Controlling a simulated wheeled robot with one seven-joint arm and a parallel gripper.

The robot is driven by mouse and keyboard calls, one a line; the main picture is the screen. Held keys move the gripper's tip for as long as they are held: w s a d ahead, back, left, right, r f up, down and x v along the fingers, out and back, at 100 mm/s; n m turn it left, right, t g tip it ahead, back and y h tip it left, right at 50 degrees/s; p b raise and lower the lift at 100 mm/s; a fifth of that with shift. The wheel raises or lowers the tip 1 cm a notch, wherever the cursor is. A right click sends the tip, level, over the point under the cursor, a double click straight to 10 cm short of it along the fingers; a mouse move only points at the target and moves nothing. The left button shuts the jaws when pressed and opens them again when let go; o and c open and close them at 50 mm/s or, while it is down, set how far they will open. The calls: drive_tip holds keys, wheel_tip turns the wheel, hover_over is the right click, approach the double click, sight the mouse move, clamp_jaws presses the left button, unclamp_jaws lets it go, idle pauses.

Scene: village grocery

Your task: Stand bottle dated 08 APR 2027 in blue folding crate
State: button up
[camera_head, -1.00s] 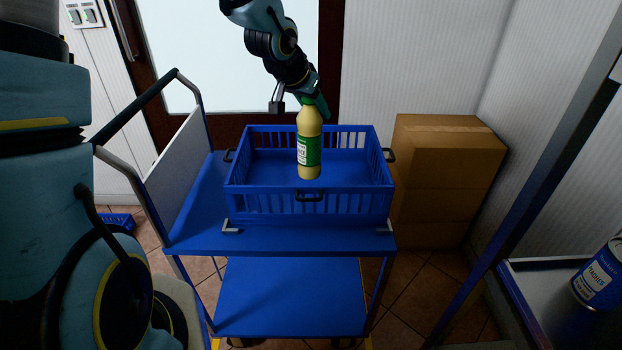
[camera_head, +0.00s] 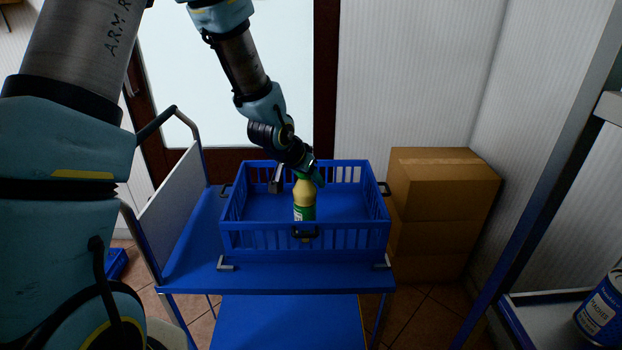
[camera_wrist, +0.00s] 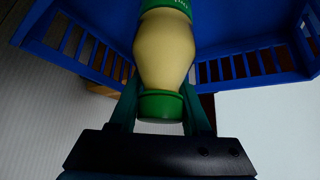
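A pale yellow bottle (camera_head: 304,197) with a green label and green cap is upright inside the blue folding crate (camera_head: 258,238), near its front wall. Its lower part is hidden behind that wall, so I cannot tell whether it touches the crate floor. No date is legible. My gripper (camera_head: 307,174) is shut on the bottle at its capped top. In the wrist view the green fingers stand on both sides of the green cap (camera_wrist: 161,106), with the bottle (camera_wrist: 164,48) extending into the crate (camera_wrist: 254,38).
The crate stands on a blue trolley (camera_head: 190,262) with a push handle on the left. Stacked cardboard boxes (camera_head: 445,185) stand to the right. A shelf with a blue can (camera_head: 602,308) is at the far right. The crate's floor beside the bottle is clear.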

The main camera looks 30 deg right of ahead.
drive_tip(key=o, duration=0.4)
drive_tip(key=shift+c, duration=0.2)
drive_tip(key=shift+r, duration=0.1)
drive_tip(key=p+v, duration=0.2)
drive_tip(key=v, duration=1)
drive_tip(key=w+a+n+y, duration=0.2)
drive_tip(key=a+n+y, duration=0.2)
drive_tip(key=a, duration=1.1)
drive_tip(key=s+a+n+g+y, duration=0.1)
drive_tip(key=s+a+n, duration=0.2)
drive_tip(key=a, duration=0.4)
drive_tip(key=s+a+n+g+y, duration=0.1)
drive_tip(key=s+a+n, duration=0.2)
drive_tip(key=a, duration=0.5)
drive_tip(key=shift+s+a+n, duration=0.3)
drive_tip(key=shift+s+a, duration=0.05)
drive_tip(key=shift+s, duration=0.05)
